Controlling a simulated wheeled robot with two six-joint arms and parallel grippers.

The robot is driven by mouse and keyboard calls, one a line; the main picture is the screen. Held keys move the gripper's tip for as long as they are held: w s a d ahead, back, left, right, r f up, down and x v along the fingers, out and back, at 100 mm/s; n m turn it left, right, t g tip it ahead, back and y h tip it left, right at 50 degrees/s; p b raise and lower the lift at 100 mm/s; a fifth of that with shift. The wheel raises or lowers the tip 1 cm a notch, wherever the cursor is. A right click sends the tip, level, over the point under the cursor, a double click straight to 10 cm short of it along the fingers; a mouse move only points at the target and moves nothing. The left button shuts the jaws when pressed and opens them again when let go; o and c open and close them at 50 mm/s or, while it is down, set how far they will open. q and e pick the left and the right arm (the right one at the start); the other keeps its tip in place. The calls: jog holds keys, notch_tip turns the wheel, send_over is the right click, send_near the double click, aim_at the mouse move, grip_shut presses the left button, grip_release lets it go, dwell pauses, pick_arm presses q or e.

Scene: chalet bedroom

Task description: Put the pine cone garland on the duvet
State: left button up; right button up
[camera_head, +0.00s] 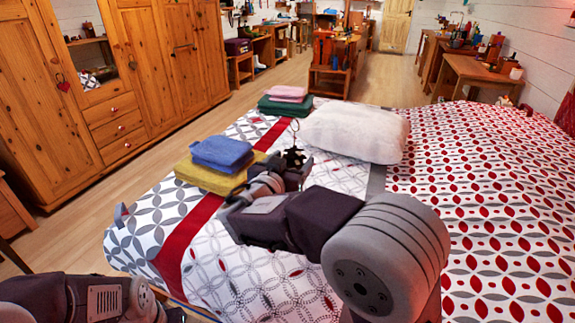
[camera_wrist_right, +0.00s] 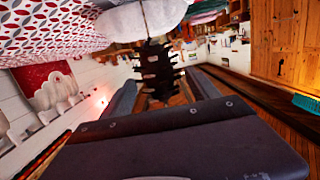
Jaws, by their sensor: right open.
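The pine cone garland (camera_head: 294,157) is a small dark, spiky piece with a thin loop above it. In the head view it shows at the tip of my right gripper (camera_head: 280,174), in front of the white pillow. In the right wrist view the garland (camera_wrist_right: 157,70) appears upright between the two spread fingers of the right gripper (camera_wrist_right: 163,82). The right gripper is open; I cannot tell whether the garland touches a finger or the bed. The patterned duvet (camera_head: 485,200) covers the bed under my right arm. My left arm shows at the lower left, its gripper out of view.
A white pillow (camera_head: 355,133) lies beyond the gripper. A blue folded cloth (camera_head: 221,152) on a yellow one (camera_head: 215,178) lies to the left. Pink (camera_head: 287,93) and green (camera_head: 285,106) cloths lie at the far edge. The duvet's right side is clear.

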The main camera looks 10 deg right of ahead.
jog(key=v, duration=1.2)
jog(key=shift+r, duration=0.1)
jog(key=s+d+f+n+g, duration=0.3)
jog(key=d+f+g, duration=0.4)
jog(key=f, duration=0.5)
jog(key=shift+s+d+f+n+g+y, duration=0.55)
jog(key=shift+s+f+g+y, duration=0.3)
jog(key=shift+s+f+y, duration=1.4)
jog(key=shift+s+d+f+n+g+y, duration=0.3)
jog(key=shift+s+f+n+g+y, duration=0.45)
jog(key=shift+s+f, duration=1.65)
jog(key=shift+s+d+f+n+g+y, duration=0.5)
jog(key=shift+s+f+g+y, duration=0.85)
jog(key=shift+f, duration=2.15)
jog(key=shift+w+a+t+y, duration=0.1)
jog(key=shift+w+t+y, duration=0.15)
jog(key=shift+w+t, duration=0.1)
